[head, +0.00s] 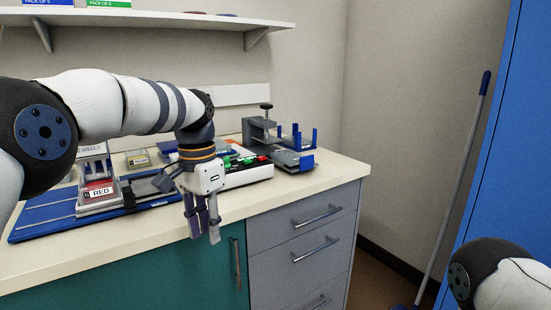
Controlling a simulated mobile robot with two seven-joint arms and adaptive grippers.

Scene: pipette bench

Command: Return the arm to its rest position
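My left arm comes in from the left and reaches over the bench. My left gripper (203,229) hangs fingers down in front of the bench's front edge. Its fingers are apart and nothing shows between them. My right arm (508,286) shows only in part at the lower right corner, and its gripper is out of view.
The bench top (310,185) holds a blue mat (50,222) with a box labelled RED (99,191), a white device (250,174) with coloured buttons, and a grey clamp stand (257,129). Drawers (304,228) lie below. A blue cabinet (505,150) and a leaning pole (461,185) stand right.

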